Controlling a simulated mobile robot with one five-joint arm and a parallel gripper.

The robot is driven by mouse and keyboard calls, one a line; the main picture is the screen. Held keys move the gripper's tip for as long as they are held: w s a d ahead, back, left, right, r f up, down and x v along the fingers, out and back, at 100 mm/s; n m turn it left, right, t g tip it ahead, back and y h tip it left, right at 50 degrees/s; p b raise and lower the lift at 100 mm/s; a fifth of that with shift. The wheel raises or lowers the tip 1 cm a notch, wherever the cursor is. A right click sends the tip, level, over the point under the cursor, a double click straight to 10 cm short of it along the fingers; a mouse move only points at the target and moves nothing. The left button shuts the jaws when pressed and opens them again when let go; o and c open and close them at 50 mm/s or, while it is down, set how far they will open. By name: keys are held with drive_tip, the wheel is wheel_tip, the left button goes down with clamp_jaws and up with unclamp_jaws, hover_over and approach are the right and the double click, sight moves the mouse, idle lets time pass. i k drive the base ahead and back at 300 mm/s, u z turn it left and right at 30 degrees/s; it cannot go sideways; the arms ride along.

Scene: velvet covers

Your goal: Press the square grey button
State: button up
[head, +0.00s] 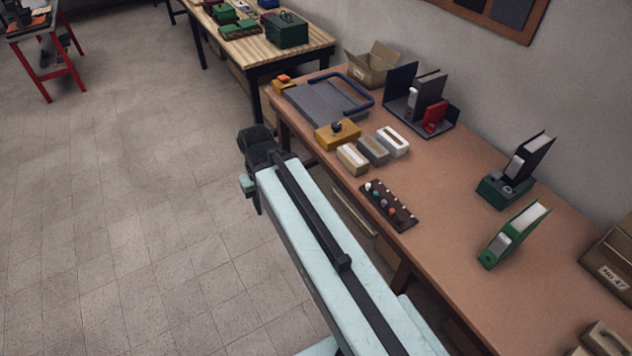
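A dark brown panel (388,205) with a row of several small coloured knobs or buttons lies near the front edge of the brown table. The colours include white, teal and orange; at this size I cannot tell which one is square and grey. A yellow box (338,136) with a dark knob on top stands further back on the same table. My gripper (250,190) is beyond the table's front left edge, over the floor, left of the panel and apart from it. It is seen from behind along my arm, so its fingers are mostly hidden.
Three small blocks or boxes (373,150) sit between panel and yellow box. A grey tray-like device with a blue handle (328,103), binders (515,232) and cardboard boxes (370,66) stand on the brown table (450,190). The floor (130,200) at left is clear.

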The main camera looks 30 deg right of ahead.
sight(496, 174)
drive_tip(key=z, duration=1.65)
